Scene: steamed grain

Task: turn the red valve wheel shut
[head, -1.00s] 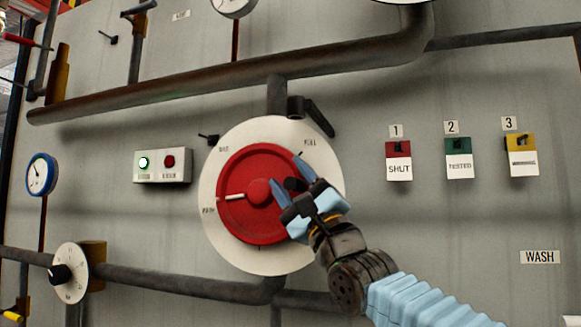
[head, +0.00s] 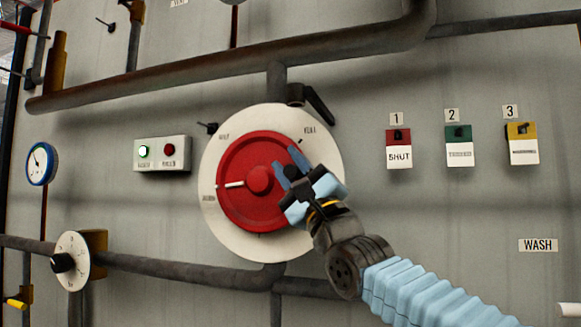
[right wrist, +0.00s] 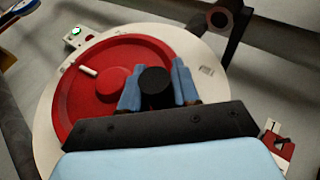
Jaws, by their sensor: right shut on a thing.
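The red valve wheel (head: 262,215) sits on a round white dial plate (head: 222,236) with small labels at its edge. Its white pointer mark (head: 234,184) points left at a label. My right gripper (head: 294,163) is at the wheel's right side, its blue fingers on either side of a black round knob. In the right wrist view the knob (right wrist: 156,88) shows between the two fingers, standing over the wheel's rim (right wrist: 110,120). The gripper hides part of the wheel's right edge. My left gripper is not in view.
A panel (head: 181,142) left of the dial has a lit green lamp and a dark red one. Pipes (head: 180,88) run above and below, with a black lever (head: 319,104) above the dial. Red, green and yellow tag holders (head: 398,136) hang right. A gauge (head: 41,163) is left.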

